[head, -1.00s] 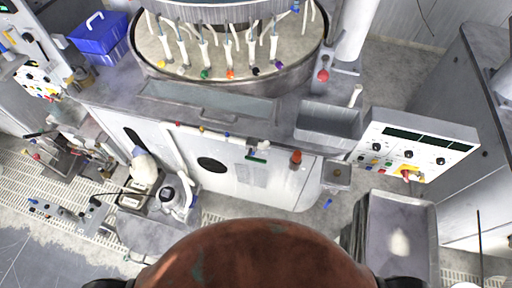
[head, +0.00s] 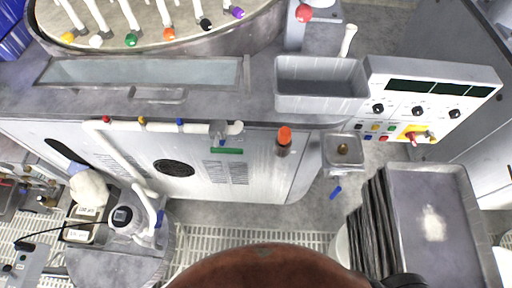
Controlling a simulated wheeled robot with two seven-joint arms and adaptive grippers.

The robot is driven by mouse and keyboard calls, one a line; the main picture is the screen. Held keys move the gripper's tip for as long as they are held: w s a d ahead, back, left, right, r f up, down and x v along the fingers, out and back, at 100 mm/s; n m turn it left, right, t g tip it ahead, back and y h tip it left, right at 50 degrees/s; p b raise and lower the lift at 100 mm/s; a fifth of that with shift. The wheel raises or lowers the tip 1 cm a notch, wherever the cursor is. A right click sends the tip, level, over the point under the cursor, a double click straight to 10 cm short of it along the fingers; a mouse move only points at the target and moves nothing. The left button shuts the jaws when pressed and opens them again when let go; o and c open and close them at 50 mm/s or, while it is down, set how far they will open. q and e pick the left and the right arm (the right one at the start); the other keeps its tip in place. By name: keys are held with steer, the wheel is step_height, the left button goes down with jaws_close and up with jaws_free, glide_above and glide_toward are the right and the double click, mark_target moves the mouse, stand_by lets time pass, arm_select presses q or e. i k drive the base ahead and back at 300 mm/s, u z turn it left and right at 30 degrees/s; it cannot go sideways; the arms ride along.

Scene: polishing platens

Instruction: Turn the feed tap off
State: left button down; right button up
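A white pipe (head: 160,126) runs along the front of the machine's white cabinet. It carries small red, yellow and blue fittings. Neither of my grippers shows in the head view.
An orange-topped cylinder (head: 284,140) projects right of the tap. A grey basin (head: 320,80) and a control panel (head: 430,95) stand further right. Grated floor (head: 240,240) lies before the cabinet.

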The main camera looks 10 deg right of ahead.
mark_target(215, 149)
steer(key=z, duration=1)
steer(key=k, duration=0.9)
steer(key=u, duration=1)
steer(key=i, duration=0.5)
steer(key=u, duration=0.05)
